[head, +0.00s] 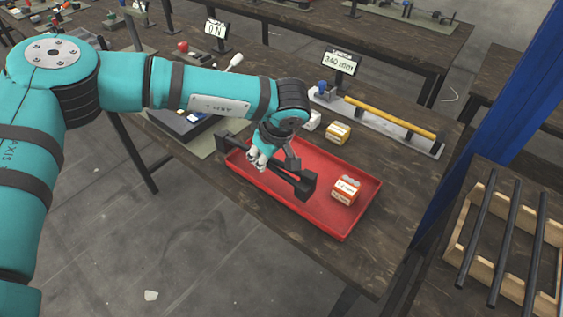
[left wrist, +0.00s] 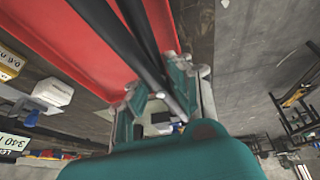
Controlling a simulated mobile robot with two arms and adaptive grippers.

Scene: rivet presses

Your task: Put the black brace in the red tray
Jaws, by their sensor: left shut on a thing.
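The black brace (head: 305,186) is a long dark bar with blocky ends, over the red tray (head: 345,232). Its left end reaches past the tray's left corner. My left gripper (head: 259,160) is shut on the brace near its middle. In the left wrist view, the brace (left wrist: 98,22) runs as dark bars from between the fingers (left wrist: 163,105), across the red tray (left wrist: 62,40). Whether the brace touches the tray is hard to tell. My right gripper is not in view.
An orange-and-white box (head: 345,190) is in the tray's right part. A yellow box (head: 338,133) and a gauge with a yellow bar (head: 390,117) are behind the tray. A small display (head: 342,62) reads 340 mm. Dark bars on a wooden rack (head: 510,235) are at right.

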